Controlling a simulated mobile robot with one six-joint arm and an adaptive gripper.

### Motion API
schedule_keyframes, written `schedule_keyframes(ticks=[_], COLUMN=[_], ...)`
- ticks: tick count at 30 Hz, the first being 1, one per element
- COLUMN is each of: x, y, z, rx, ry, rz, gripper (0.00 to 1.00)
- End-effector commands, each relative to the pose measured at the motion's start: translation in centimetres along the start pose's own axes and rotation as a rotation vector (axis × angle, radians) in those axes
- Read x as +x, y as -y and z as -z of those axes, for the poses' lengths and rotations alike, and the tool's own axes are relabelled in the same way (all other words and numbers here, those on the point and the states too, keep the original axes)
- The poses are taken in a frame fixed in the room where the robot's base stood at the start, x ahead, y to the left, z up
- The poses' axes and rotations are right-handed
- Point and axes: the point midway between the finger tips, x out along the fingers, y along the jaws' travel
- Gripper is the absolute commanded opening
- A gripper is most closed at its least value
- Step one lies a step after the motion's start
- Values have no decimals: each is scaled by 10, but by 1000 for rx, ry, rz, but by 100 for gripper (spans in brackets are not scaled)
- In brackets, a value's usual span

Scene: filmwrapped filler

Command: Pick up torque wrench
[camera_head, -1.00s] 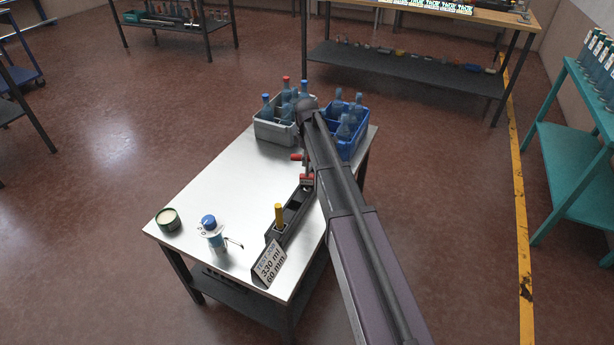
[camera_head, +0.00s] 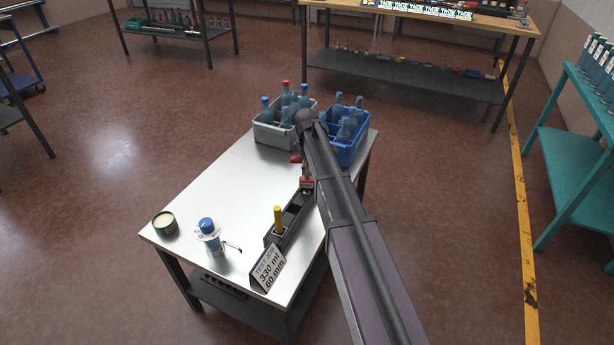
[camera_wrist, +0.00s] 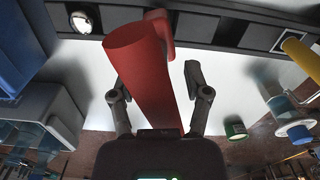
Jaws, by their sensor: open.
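A red tapered cylinder (camera_wrist: 145,70), which looks like a tool's handle and may be the torque wrench, stands up large between the fingers of my gripper (camera_wrist: 157,88) in the wrist view. The fingers are open on both sides of it, and I see no clear grip. A second red part (camera_wrist: 160,30) shows just behind it. In the head view red parts (camera_head: 306,183) show at the far end of the black tool rack (camera_head: 289,229), beside my arm. My arm hides much of the gripper and that end of the rack there.
On the steel table (camera_head: 205,185) stand a grey crate (camera_head: 268,135) and a blue crate (camera_head: 350,152) with bottles. A yellow-handled tool (camera_head: 278,219), a sign (camera_head: 268,270), a blue-capped bottle (camera_head: 210,236) and a green tin (camera_head: 165,224) are near the front. The table's left middle is clear.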

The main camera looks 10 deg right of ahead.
Motion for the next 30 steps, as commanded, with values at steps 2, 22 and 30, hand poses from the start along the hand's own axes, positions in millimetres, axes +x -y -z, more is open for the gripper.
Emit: schedule_keyframes(ticks=[2, 22, 30], x=[0, 0, -5], y=[0, 0, 0], z=[0, -1, -1], rx=[0, 2, 1], ry=[0, 0, 0], rz=[0, 0, 0], gripper=[62, 0, 0])
